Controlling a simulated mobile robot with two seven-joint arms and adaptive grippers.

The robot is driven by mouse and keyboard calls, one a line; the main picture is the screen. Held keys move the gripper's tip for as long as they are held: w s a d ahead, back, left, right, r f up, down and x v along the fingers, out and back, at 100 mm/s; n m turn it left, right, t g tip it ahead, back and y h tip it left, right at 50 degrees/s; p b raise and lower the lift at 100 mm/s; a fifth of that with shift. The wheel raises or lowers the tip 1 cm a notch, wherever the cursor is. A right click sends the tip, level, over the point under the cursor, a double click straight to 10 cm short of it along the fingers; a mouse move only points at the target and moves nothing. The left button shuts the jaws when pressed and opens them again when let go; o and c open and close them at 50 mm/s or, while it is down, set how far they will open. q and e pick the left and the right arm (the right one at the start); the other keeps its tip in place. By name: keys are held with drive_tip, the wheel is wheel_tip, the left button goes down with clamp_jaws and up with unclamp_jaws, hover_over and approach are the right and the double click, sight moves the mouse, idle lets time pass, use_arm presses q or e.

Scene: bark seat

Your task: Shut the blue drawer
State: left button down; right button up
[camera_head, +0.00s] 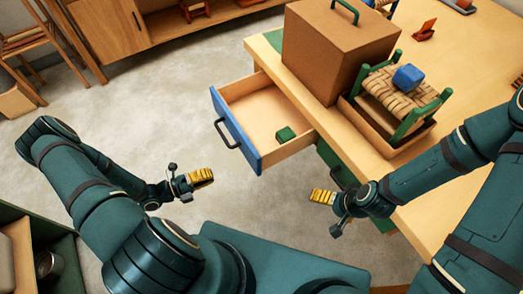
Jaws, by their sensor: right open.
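The blue drawer (246,150) sticks out, open, from the left side of the wooden table. It has a blue front, a black handle (226,134) and a pale wooden inside. My right gripper (322,196) is open and empty, below and right of the drawer, near the table's edge.
On the table (455,60) stand a large brown box (335,50) with a green handle and a green-framed woven stool (385,92) bearing a blue cube (408,77). A green drawer (328,156) is right of the blue one. The floor left of the drawer is clear.

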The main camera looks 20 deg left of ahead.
use_arm(q)
drive_tip(key=w+a+n+t+y, duration=0.1)
drive_tip(key=a+n+t, duration=0.1)
approach(245, 152)
drive_tip(key=x, duration=0.8)
drive_tip(key=shift+d+r+b, duration=0.15)
drive_tip(key=shift+r+b, duration=0.15)
drive_tip(key=shift+b, duration=0.05)
use_arm(e)
drive_tip(key=shift+s+d+f, duration=0.15)
drive_tip(key=shift+d+f, duration=0.15)
drive_tip(key=shift+f, duration=0.05)
use_arm(q)
drive_tip(key=shift+w+d, duration=0.15)
drive_tip(key=shift+d, duration=0.05)
drive_tip(key=b+x, duration=0.2)
drive_tip(key=x, duration=2.1)
drive_tip(key=shift+w+d+f, duration=0.15)
drive_tip(key=shift+d+f, duration=0.05)
drive_tip(key=shift+d, duration=0.2)
drive_tip(key=shift+w+d+r, duration=0.1)
drive_tip(key=shift+w+r, duration=0.05)
use_arm(e)
wheel_tip(245, 152, down, 2)
drive_tip(key=shift+f, duration=0.25)
